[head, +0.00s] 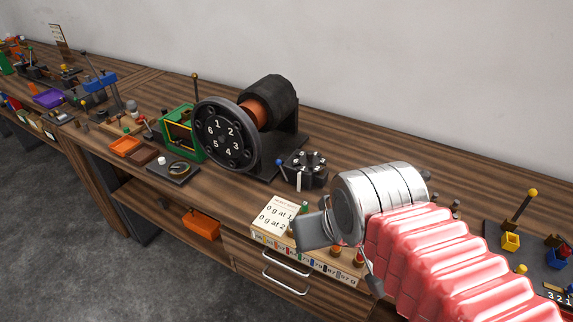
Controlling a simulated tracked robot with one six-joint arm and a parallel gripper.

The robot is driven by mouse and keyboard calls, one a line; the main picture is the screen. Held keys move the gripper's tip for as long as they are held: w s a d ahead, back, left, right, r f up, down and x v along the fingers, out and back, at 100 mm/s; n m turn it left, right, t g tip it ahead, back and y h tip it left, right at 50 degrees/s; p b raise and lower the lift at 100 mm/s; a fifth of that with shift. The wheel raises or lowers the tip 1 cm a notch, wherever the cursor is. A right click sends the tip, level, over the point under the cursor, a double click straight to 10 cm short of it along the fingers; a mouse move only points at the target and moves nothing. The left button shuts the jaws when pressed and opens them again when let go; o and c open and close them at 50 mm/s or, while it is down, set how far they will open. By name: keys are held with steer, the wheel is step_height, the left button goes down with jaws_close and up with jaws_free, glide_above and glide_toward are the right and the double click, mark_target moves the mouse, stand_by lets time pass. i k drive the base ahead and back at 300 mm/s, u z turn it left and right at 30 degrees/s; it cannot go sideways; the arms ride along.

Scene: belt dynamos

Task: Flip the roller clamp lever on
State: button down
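My gripper (340,262) is at the end of the silver wrist over the front of the bench. Its two dark fingers are apart, with nothing seen between them. No part is plainly labelled as the roller clamp lever. An upright rod with a yellow knob (522,205) stands on a dark board at the right, clear of my gripper. A thin upright rod with a ball top (195,90) stands behind the green frame. A small black device with a white upright tab (304,168) sits behind and left of my wrist. My wrist and pink sleeve hide part of the bench.
A black wheel numbered 1 to 6 (222,133) with a copper coil stands mid-bench. A labelled box with a written card (276,216) is beside my gripper. The dark board (500,245) carries a yellow block (511,241) and blue parts.

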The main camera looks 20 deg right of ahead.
mark_target(278, 162)
steer(key=z, duration=0.05)
steer(key=k, duration=0.1)
steer(key=u, duration=0.8)
steer(key=i, duration=0.7)
steer(key=u, duration=0.1)
